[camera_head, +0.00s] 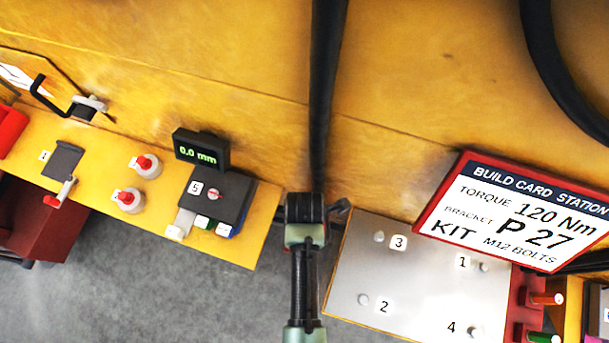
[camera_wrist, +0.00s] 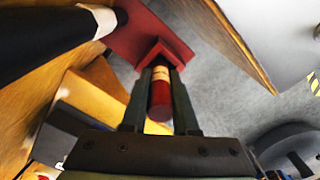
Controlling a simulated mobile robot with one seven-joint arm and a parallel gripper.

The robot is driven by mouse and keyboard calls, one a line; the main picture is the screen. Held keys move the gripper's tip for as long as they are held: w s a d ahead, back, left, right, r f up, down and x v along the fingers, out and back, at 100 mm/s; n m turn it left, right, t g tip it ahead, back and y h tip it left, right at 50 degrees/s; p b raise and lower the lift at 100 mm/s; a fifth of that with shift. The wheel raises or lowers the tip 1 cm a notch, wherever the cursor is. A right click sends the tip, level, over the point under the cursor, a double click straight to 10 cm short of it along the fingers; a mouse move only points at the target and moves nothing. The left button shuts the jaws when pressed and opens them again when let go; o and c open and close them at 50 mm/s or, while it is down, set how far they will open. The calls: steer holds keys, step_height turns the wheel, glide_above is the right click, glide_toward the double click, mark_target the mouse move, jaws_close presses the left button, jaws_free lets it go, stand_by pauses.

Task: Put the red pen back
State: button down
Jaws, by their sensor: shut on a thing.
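In the wrist view my gripper (camera_wrist: 160,98) is shut on a red cylinder with a pale band, which looks like the red pen (camera_wrist: 159,97). The pen lies lengthwise between the two fingers. Its far end meets a red angled part (camera_wrist: 165,50) just beyond the fingertips; I cannot tell whether it touches or sits inside it. In the head view my fingers cannot be made out. A red rack (camera_head: 522,287) at the right edge of the head view bears a red cylinder (camera_head: 546,298) and a green one (camera_head: 541,338).
A metal plate (camera_head: 400,280) with numbered pegs lies left of the red rack, under a build card (camera_head: 520,210). A yellow bench (camera_head: 95,190) at left carries a gauge display (camera_head: 200,149) and red-topped knobs. Grey floor (camera_head: 140,275) shows below it.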

steer(key=shift+f, duration=0.3)
steer(key=c, duration=0.6)
jaws_free()
steer(key=shift+r, duration=0.1)
step_height(320, 180, up, 13)
steer(key=shift+f+b, duration=0.2)
steer(key=shift+b, duration=0.25)
step_height(320, 180, up, 7)
steer(key=p, duration=0.8)
